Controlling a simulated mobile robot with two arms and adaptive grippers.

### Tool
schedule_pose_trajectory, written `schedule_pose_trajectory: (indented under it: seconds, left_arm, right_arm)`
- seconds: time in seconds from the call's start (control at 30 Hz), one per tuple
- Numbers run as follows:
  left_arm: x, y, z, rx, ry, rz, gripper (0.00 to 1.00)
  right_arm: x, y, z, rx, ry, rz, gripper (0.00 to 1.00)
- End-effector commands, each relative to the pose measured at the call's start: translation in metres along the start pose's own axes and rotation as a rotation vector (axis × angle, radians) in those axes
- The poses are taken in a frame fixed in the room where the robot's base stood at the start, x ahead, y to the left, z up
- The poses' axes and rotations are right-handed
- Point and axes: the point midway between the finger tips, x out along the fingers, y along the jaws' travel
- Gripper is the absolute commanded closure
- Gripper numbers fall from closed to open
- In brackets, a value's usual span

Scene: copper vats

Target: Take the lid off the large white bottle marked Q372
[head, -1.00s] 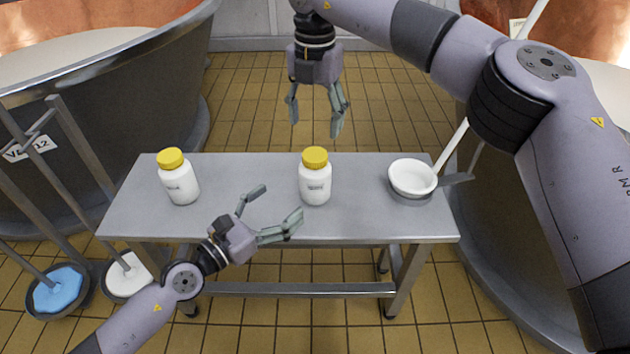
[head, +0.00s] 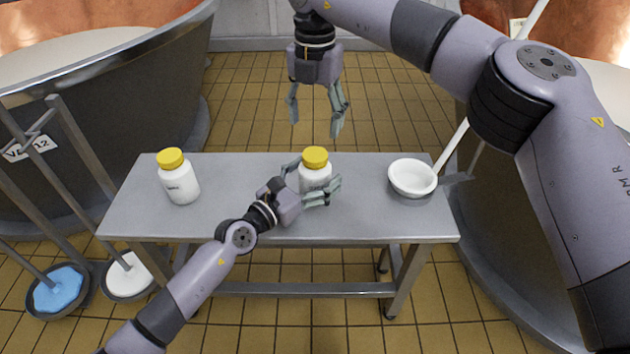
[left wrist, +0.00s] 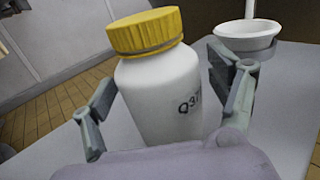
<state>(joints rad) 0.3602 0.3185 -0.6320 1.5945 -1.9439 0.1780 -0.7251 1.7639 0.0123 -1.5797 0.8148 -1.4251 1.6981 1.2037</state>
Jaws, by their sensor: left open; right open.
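The large white bottle (head: 314,178) with a yellow lid (head: 315,158) stands upright near the middle of the grey table. In the left wrist view the bottle (left wrist: 165,100) shows a mark that begins "Q37", the rest cut off from sight; its lid (left wrist: 144,32) is on. My left gripper (head: 318,180) is open, with its fingers on either side of the bottle's body, below the lid. In the left wrist view small gaps show between fingers and bottle. My right gripper (head: 316,128) is open and empty, beyond and above the table's back edge, behind the bottle.
A second white bottle (head: 181,186) with a yellow lid stands at the table's left. Large vats stand on both sides.

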Motion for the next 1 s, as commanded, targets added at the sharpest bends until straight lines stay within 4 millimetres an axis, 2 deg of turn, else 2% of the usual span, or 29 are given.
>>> schedule_pose_trajectory:
  seconds: [0.07, 1.0]
  left_arm:
    - [-0.0001, -0.0001, 0.0001, 0.000, 0.000, 0.000, 0.19]
    - [-0.0004, 0.0001, -0.0001, 0.000, 0.000, 0.000, 0.81]
  right_arm:
    - [0.0000, 0.0001, -0.0001, 0.000, 0.000, 0.000, 0.38]
    - [0.0000, 0.0000, 0.0000, 0.000, 0.000, 0.000, 0.38]
